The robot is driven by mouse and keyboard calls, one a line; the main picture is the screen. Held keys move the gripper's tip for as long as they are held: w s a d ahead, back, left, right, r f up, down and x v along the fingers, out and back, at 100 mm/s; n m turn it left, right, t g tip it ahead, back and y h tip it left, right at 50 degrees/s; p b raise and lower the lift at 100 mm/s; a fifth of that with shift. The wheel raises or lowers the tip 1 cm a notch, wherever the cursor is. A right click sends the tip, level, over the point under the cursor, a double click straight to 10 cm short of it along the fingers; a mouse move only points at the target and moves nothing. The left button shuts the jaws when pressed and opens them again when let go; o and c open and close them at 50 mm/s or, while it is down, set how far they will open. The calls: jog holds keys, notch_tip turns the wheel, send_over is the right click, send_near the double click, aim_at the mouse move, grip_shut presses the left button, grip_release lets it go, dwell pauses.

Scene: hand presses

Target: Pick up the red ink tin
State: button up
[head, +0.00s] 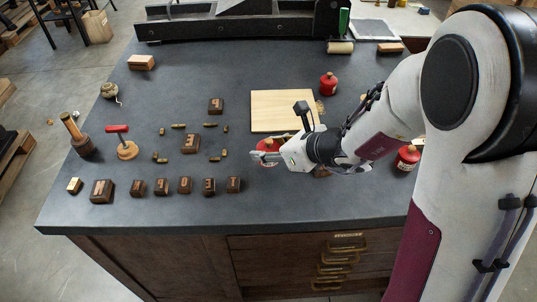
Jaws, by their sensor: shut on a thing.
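A red ink tin (267,145) is at the fingers of my gripper (268,153), near the lower edge of the wooden board. My gripper is shut on this tin and partly hides it. I cannot tell whether the tin touches the tabletop. A third red tin (407,157) stands at the right, partly behind my arm.
A pale wooden board (282,108) lies on the dark tabletop (130,219). Wooden letter blocks (185,185) line the front left. A black press (235,26) spans the back.

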aim_at(271, 140)
jog(key=shift+r, duration=2.95)
jog(key=shift+f, duration=0.1)
jog(key=shift+d+f, duration=0.25)
jog(key=shift+f, duration=0.2)
jog(key=w+d+r+m, duration=0.1)
jog(key=w+d, duration=0.3)
jog(key=w, duration=0.7)
jog(key=w+d+r+m+t+h, duration=0.1)
jog(key=w+d, duration=0.3)
jog(key=w, duration=0.7)
jog(key=shift+r+h, duration=0.2)
jog(key=shift+h, duration=0.1)
jog(key=shift+w, duration=0.1)
jog(key=shift+f, duration=0.1)
